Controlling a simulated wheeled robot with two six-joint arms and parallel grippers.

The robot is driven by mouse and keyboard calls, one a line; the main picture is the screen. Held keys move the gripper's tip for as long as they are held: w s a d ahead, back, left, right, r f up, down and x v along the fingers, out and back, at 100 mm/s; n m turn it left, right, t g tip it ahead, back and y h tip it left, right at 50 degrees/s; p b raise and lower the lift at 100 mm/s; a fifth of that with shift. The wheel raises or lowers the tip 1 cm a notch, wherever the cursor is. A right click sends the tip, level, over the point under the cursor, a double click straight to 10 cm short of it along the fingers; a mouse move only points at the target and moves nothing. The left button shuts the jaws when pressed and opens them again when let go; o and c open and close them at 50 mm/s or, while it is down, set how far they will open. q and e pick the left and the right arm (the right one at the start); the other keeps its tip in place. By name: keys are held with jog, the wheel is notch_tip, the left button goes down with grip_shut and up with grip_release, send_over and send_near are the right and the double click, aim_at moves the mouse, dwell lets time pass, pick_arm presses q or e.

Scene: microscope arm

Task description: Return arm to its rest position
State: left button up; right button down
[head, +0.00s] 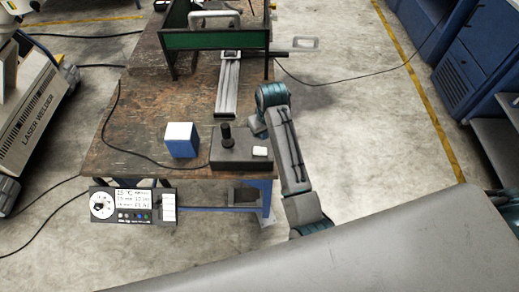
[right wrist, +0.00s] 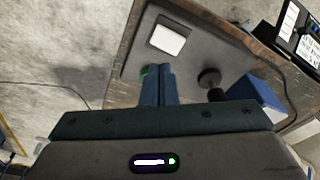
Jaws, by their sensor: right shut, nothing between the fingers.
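My right arm reaches up from the lower right in the head view. Its gripper (head: 257,126) is over the right part of a dark control box with a black joystick (head: 226,133) and a white square pad (head: 260,151). In the right wrist view the gripper's fingers (right wrist: 160,84) are together and empty, between the white pad (right wrist: 168,40) and the joystick (right wrist: 209,79). A small green spot shows beside the fingertips, mostly hidden by them. Whether the fingers touch the box, I cannot tell. A grey metal rail arm (head: 228,85) extends from a green frame (head: 213,40) over the bench. My left gripper is out of view.
A blue and white block (head: 180,139) stands left of the control box on the worn wooden bench (head: 140,100). A display panel (head: 134,205) hangs at the bench front. A cable crosses the bench's left side. Open floor (head: 350,130) lies to the right.

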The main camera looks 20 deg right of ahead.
dwell(0.3)
jog(key=s+d+r+m+t, duration=0.1)
jog(key=s+d, duration=0.3)
jog(key=s, duration=0.6)
jog(key=s+d+h, duration=0.1)
jog(key=s+d, duration=0.2)
jog(key=s, duration=0.7)
jog(key=s+d+r+m+t, duration=0.1)
jog(key=s+d, duration=0.3)
jog(key=s, duration=0.7)
notch_tip(320, 180, down, 36)
jog(key=w+d+r+g+b, duration=0.1)
jog(key=w+d+b, duration=0.1)
jog(key=b, duration=0.5)
jog(key=s+f+b, duration=0.2)
jog(key=s+f, duration=0.4)
jog(key=f, duration=0.3)
jog(key=s+d+f+g+b, duration=0.1)
jog(key=s+f+b, duration=0.2)
jog(key=s+f, duration=0.4)
jog(key=s+f+b, duration=0.2)
jog(key=s+f, duration=0.5)
jog(key=f, duration=0.6)
jog(key=shift+d+f+g, duration=0.25)
jog(key=shift+d+g, duration=0.05)
